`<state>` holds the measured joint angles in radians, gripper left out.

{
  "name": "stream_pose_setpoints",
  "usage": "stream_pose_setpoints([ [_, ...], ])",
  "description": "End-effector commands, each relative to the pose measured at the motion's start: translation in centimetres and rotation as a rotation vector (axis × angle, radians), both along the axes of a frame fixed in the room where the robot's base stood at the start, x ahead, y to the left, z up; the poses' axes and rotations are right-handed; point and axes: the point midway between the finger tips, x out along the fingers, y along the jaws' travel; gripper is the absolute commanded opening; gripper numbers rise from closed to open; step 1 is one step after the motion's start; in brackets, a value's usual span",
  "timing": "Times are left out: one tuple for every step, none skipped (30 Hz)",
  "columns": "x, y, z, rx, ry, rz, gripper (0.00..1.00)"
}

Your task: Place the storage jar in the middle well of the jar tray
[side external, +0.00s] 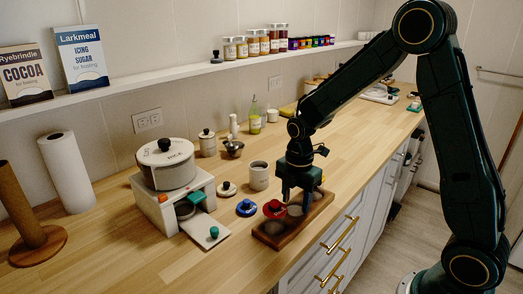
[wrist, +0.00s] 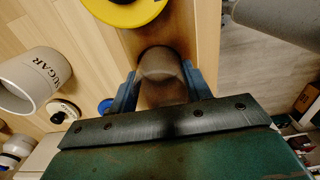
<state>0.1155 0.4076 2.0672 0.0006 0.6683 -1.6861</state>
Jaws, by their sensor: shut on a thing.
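The storage jar (wrist: 160,72) looks grey-brown and glassy in the wrist view, between the two blue fingers of my gripper (wrist: 165,85). My gripper (side external: 294,196) is shut on it, pointing down over the brown wooden jar tray (side external: 265,240) in the side view. Fingers and palm hide much of the jar; whether its base touches the tray's middle well I cannot tell. A red-lidded item (side external: 274,208) is at the tray's left end, just left of my fingers. A yellow lid (wrist: 124,10) is beyond the jar in the wrist view.
A sugar canister (side external: 258,175) stands behind the tray; it also shows in the wrist view (wrist: 30,82). A blue lid (side external: 246,208) and a pale lid (side external: 226,189) lie nearby. A rice pot (side external: 166,165) sits on a white stand at left. The counter's front edge is close to the tray.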

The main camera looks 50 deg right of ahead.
Motion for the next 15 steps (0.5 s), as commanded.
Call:
stream_pose_setpoints([
  [0.02, 0.00, -0.04, 0.000, -0.001, 0.000, 0.21],
  [0.03, 0.00, -0.04, 0.000, -0.001, 0.000, 0.21],
  [0.04, 0.00, -0.02, 0.000, -0.002, 0.000, 0.21],
  [0.04, 0.00, -0.01, 0.000, -0.002, 0.000, 0.21],
  [0.04, 0.00, -0.01, 0.000, -0.002, 0.000, 0.21],
  [0.04, -0.01, 0.00, 0.000, -0.002, 0.000, 0.21],
  [0.04, -0.01, 0.00, 0.000, -0.002, 0.000, 0.21],
  [0.04, 0.00, -0.03, 0.000, -0.002, 0.000, 0.21],
  [0.04, 0.00, -0.09, 0.000, -0.001, 0.000, 0.21],
  [0.04, 0.00, -0.15, 0.000, -0.001, 0.000, 0.21],
  [0.04, -0.01, -0.22, 0.000, -0.002, 0.000, 0.21],
  [0.05, -0.01, -0.30, 0.000, -0.002, 0.000, 0.21],
  [0.04, -0.01, -0.34, 0.000, -0.002, 0.000, 0.51],
  [0.04, -0.01, -0.31, 0.000, -0.002, 0.000, 0.57],
  [0.04, -0.01, -0.31, 0.000, -0.002, 0.000, 0.64],
])
